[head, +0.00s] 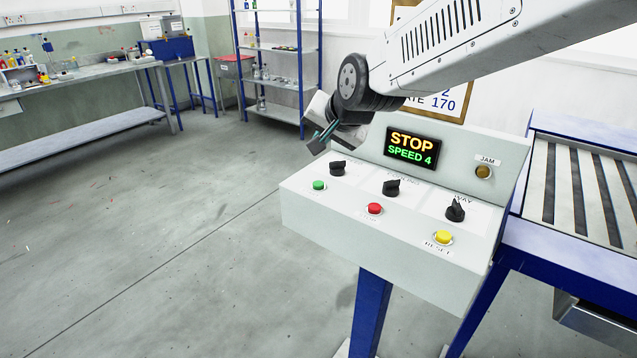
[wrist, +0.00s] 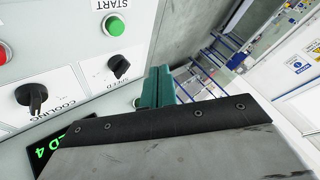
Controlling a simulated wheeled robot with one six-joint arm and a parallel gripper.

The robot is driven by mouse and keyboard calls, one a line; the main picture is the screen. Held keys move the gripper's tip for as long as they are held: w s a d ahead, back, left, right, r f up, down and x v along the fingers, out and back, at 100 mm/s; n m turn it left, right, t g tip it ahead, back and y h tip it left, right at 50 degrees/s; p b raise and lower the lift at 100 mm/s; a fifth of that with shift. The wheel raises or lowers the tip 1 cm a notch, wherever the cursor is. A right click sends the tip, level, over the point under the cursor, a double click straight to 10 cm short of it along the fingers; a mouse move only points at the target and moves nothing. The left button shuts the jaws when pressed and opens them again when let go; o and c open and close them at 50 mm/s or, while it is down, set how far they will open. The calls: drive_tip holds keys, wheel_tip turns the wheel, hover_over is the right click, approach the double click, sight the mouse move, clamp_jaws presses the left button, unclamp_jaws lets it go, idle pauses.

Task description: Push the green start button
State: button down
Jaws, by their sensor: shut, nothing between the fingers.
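The green start button (head: 319,185) sits at the left front of the sloped control panel (head: 300,208). In the wrist view the green button (wrist: 115,26) shows near the top, beside an upside-down START label. My gripper (head: 326,134) is shut and empty, above the panel's left back corner, up and behind the button and apart from it. In the wrist view the teal fingers (wrist: 158,88) are together, below and right of the button, with the speed knob (wrist: 119,66) to their left.
A red button (head: 375,208), a yellow reset button (head: 443,237) and black knobs (head: 391,188) share the panel. The display (head: 411,149) reads STOP, SPEED 4. A slatted conveyor (head: 580,190) stands right. The floor (head: 150,260) left of the panel is clear.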

sight(321, 186)
drive_tip(key=shift+f, duration=3.6)
drive_tip(key=shift+f, duration=0.4)
drive_tip(key=shift+r, duration=0.1)
drive_tip(key=shift+r, duration=0.35)
drive_tip(key=shift+r, duration=2.5)
